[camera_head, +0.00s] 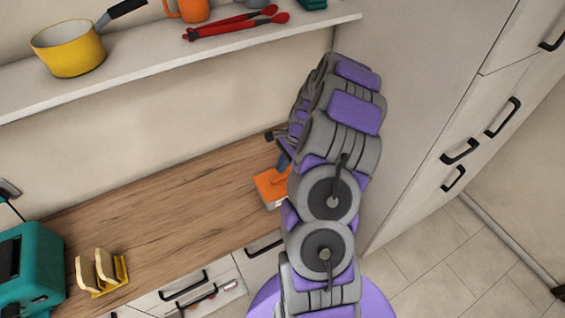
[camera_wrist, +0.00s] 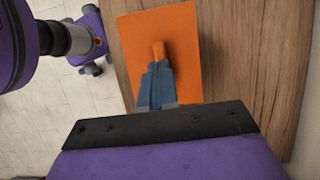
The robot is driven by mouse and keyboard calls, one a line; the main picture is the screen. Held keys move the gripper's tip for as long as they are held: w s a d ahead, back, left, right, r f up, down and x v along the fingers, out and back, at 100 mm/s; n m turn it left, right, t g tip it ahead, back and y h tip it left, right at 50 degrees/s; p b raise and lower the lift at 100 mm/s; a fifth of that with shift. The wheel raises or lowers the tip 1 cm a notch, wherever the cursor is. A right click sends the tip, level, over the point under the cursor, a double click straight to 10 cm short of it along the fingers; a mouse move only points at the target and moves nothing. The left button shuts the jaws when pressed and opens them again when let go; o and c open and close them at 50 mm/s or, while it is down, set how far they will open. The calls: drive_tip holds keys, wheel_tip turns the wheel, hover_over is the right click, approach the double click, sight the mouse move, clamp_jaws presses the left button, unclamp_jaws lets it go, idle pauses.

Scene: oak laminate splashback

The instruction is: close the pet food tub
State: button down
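The pet food tub has a flat orange lid (camera_head: 270,186) on the wood counter, partly hidden behind my arm. A small pale part of the tub (camera_head: 274,204) shows below the lid's front edge. In the wrist view the orange lid (camera_wrist: 184,28) is a square panel with a small raised orange knob (camera_wrist: 158,50). My gripper (camera_wrist: 158,66) has blue fingers close together at this knob, and they appear shut on it. In the head view a bit of the blue gripper (camera_head: 284,161) shows just above the lid. Whether the lid sits fully on the tub is hidden.
A teal toaster (camera_head: 30,262) and a yellow rack with bread slices (camera_head: 103,272) stand at the counter's left. The wood counter (camera_head: 165,205) between is clear. A shelf (camera_head: 130,72) above holds a yellow pot (camera_head: 70,50) and red tongs (camera_head: 235,27). A tall cabinet (camera_head: 425,90) stands right.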

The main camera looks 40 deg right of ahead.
drive_tip(key=shift+f, duration=0.25)
drive_tip(key=shift+f, duration=0.7)
drive_tip(key=shift+f, duration=0.55)
drive_tip(key=shift+r, duration=0.15)
wheel_tip(320, 180, up, 7)
drive_tip(key=p, duration=0.4)
idle(0.6)
idle(0.4)
